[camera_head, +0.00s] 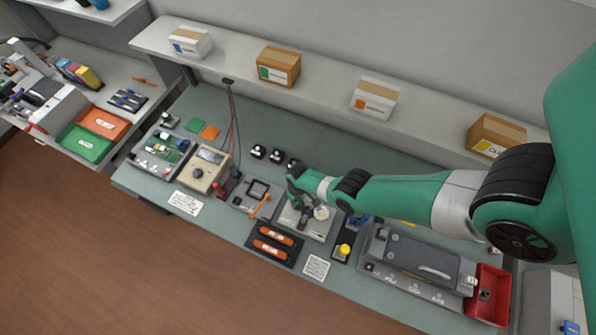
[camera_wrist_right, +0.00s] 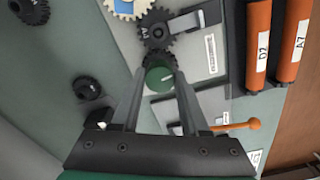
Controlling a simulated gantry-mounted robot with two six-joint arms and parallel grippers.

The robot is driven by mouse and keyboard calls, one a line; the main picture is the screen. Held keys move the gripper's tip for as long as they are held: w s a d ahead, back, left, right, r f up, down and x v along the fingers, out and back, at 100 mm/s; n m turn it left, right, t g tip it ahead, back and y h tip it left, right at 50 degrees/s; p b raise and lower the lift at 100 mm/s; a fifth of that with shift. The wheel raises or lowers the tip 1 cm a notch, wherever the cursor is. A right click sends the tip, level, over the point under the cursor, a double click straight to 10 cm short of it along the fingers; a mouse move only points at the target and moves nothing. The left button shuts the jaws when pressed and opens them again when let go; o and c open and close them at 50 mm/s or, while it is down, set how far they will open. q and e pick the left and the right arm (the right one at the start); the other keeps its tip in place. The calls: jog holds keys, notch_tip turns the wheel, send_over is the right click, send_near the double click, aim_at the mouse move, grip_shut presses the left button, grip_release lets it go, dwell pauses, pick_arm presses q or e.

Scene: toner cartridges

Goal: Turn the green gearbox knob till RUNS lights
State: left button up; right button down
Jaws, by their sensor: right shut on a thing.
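The green gearbox knob (camera_wrist_right: 158,77) has a pale pointer line and sits between the fingertips of my right gripper (camera_wrist_right: 160,82) in the right wrist view. The gripper is shut on it. A dark gear is partly visible just behind the knob, beside another dark gear (camera_wrist_right: 156,29) and a cream gear (camera_wrist_right: 128,6) on the gearbox plate (camera_wrist_right: 205,20). In the head view my right gripper (camera_head: 297,196) is over the left part of the gearbox plate (camera_head: 312,229) and hides the knob. I cannot make out a lit RUNS lamp. My left gripper is not in view.
Loose black gears (camera_wrist_right: 87,88) lie beside the gearbox. A tray with orange cylinders (camera_head: 273,243) sits in front. A grey unit with an orange lever (camera_head: 262,207) stands left, a yellow button (camera_head: 344,249) right.

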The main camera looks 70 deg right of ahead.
jog(key=m, duration=0.5)
jog(key=shift+m, duration=0.3)
jog(key=m, duration=0.5)
jog(key=shift+m, duration=0.3)
jog(key=shift+c, duration=2)
grip_release()
